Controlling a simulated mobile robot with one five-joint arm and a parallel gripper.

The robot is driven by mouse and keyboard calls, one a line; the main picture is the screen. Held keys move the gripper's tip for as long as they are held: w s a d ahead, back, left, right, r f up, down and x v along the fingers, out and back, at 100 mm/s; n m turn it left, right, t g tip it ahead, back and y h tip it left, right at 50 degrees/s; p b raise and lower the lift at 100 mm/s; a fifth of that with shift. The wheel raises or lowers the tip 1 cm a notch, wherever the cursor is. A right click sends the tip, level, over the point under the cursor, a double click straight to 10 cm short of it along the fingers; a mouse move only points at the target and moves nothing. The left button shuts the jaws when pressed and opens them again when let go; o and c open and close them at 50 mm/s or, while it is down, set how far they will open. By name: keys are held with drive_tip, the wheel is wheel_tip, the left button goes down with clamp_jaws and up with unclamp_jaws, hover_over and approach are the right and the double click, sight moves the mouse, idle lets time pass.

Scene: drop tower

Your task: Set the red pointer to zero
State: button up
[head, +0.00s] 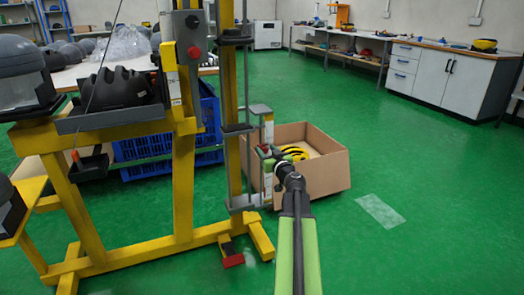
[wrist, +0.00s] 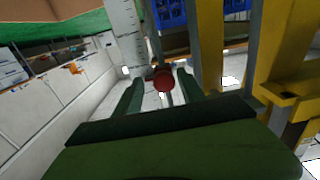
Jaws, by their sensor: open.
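The red pointer (head: 264,148) is beside the pale upright scale (head: 268,187) on the right side of the yellow drop tower (head: 184,190). In the wrist view its round red knob (wrist: 163,78) appears between my fingertips, with no clear contact on either side. My gripper (head: 272,162) is open at the pointer; its two dark green fingers (wrist: 159,90) stand on both sides of the knob. The scale shows in the wrist view (wrist: 125,35) with tick marks, but its numbers are too small to read. My gripper partly hides the pointer in the head view.
A cardboard box (head: 325,176) with a yellow and black helmet stands just behind my gripper. A blue crate (head: 135,152) is behind the tower.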

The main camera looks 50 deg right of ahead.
drive_tip(key=shift+w+a, duration=0.15)
drive_tip(key=c, duration=0.9)
clamp_jaws()
